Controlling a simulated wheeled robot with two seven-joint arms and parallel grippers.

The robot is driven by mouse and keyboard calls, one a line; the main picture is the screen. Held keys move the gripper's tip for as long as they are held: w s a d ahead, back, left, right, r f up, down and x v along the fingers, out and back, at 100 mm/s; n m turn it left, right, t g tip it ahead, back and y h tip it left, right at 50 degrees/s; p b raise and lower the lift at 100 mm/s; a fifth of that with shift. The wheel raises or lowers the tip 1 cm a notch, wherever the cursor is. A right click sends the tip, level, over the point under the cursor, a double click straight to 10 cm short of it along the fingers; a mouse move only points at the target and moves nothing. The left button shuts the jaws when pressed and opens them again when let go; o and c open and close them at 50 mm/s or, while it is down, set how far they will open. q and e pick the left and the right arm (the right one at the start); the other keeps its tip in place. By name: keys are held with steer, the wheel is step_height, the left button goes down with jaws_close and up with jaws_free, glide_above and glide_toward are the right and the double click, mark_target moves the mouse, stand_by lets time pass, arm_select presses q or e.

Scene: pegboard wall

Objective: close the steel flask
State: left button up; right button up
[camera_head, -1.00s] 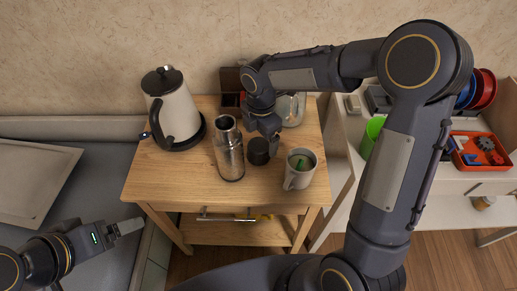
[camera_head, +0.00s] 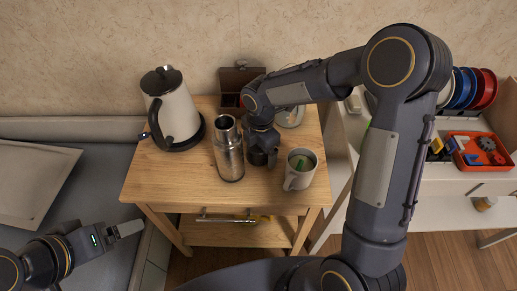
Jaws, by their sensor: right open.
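The steel flask (camera_head: 229,154) stands upright and without its lid on the small wooden table (camera_head: 160,185). A dark round lid (camera_head: 257,157) sits just right of the flask on the tabletop. My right gripper (camera_head: 263,154) is open and points down over the lid, with its fingers around or beside it; I cannot tell whether they touch it. The gripper hides part of the lid. My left gripper (camera_head: 128,227) is at the lower left, away from the table; its fingers look close together, but I cannot tell their state.
A white kettle (camera_head: 176,112) stands on its base at the back left. A grey mug (camera_head: 299,171) stands close right of the lid. A glass jar (camera_head: 290,115) and a dark open box (camera_head: 238,82) are at the back. The table's front left is clear.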

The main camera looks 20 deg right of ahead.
steer(key=c, duration=1.1)
steer(key=shift+o, duration=0.2)
steer(key=shift+r, duration=0.1)
steer(key=shift+r, duration=0.55)
step_height(320, 180, up, 2)
steer(key=shift+s+r+p, duration=0.15)
steer(key=shift+r+p, duration=0.1)
steer(key=shift+p, duration=0.05)
steer(key=s+a+r, duration=0.1)
steer(key=s+r, duration=0.8)
steer(key=s, duration=0.4)
steer(key=shift+s+a+p, duration=0.3)
steer(key=shift+a+p, duration=0.1)
steer(key=shift+r, duration=0.1)
